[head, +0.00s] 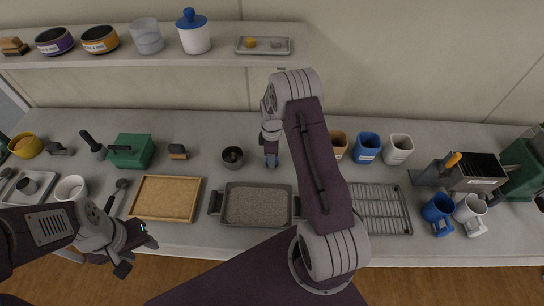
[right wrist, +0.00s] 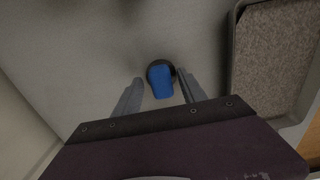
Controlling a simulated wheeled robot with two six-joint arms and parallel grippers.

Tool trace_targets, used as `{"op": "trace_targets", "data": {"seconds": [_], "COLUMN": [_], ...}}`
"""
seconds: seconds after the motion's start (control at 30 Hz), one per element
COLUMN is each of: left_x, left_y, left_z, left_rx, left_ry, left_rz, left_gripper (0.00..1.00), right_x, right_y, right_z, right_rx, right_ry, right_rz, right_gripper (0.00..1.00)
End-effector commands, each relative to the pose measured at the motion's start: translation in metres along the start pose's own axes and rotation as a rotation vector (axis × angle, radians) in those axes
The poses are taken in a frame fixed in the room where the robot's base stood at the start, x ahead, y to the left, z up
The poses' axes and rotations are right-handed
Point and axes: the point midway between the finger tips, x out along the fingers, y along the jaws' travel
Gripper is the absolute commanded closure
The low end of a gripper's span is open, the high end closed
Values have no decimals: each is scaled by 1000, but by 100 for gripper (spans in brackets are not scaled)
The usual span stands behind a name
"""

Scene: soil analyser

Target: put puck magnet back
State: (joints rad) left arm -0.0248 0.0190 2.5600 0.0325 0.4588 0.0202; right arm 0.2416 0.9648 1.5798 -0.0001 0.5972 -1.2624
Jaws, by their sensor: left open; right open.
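A blue-topped piece with a dark round base (right wrist: 160,78), which looks like the puck magnet, stands on the bench in the right wrist view. My right gripper (right wrist: 158,88) is open, with one finger on each side of it; I cannot tell whether they touch it. In the head view my right gripper (head: 271,158) points down at the bench behind the soil tray, and the arm partly hides the area. My left gripper (head: 139,250) is open and empty by the bench's front edge at the left.
A cork board (head: 165,176) and green box (head: 132,151) stand further left. Cups (head: 367,148) and a wire rack (head: 385,207) are right. A shelf (head: 120,61) runs behind.

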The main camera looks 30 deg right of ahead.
Motion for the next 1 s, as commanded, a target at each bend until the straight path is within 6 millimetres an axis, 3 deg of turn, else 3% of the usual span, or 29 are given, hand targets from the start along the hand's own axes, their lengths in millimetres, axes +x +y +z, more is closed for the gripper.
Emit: {"op": "trace_targets", "data": {"seconds": [0.17, 0.4, 0.6, 0.87, 0.93, 1.0], "left_x": [2, 10, 12, 13, 12, 12], "left_y": [0, 0, 0, 0, 0, 0], "left_z": [0, 1, 1, 1, 1, 1], "left_rx": [0, 0, 0, 0, 0, 0], "left_ry": [0, 0, 0, 0, 0, 0], "left_rz": [0, 0, 0, 0, 0, 0], "left_gripper": [54, 54, 54, 54, 54, 54], "right_x": [-18, -79, -113, -124, -126, -131], "right_y": [1, 1, 1, 0, -6, -25], "right_z": [0, 0, 0, 0, -2, -8], "right_rx": [0, 0, 0, 2, 30, 118], "right_ry": [1, 2, 1, 0, 2, 8], "right_rz": [4, 7, 2, 0, 3, 10], "right_gripper": [51, 51, 51, 51, 51, 51]}}
